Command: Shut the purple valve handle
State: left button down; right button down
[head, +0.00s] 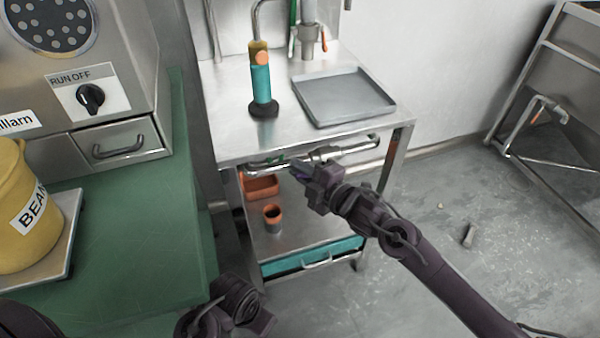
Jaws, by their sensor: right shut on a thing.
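The purple valve handle (301,174) shows only as a small purple patch under the front edge of the steel table, mostly hidden by my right gripper. It is by the metal pipe (340,152) that runs below the table top. My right gripper (298,169) reaches in from the lower right and is shut on the handle. How far the handle is turned cannot be told. My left gripper (238,308) is low in the picture by the green counter's right edge, away from the valve. Its fingers cannot be made out.
The steel table (235,125) carries a grey tray (343,97) and a teal cylinder (261,84). Below are an orange bin (261,187), a small cup (272,216) and a teal drawer (312,256). The green counter (150,235) is left; floor (440,170) is mostly open right.

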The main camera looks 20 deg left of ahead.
jog(key=shift+w+d+r+m+t+y, duration=0.15)
jog(key=shift+d+r+m+y, duration=0.1)
jog(key=shift+r+m, duration=0.4)
jog(key=shift+w+d+r+m+t+y, duration=0.1)
jog(key=shift+r+m+t+y, duration=0.2)
jog(key=shift+m, duration=0.6)
jog(key=shift+w+d+r+m+t+y, duration=0.1)
jog(key=shift+d+r+m+y, duration=0.15)
jog(key=shift+r+m, duration=0.4)
jog(key=shift+f, duration=0.1)
jog(key=c, duration=1.4)
grip_release()
jog(key=shift+c, duration=0.2)
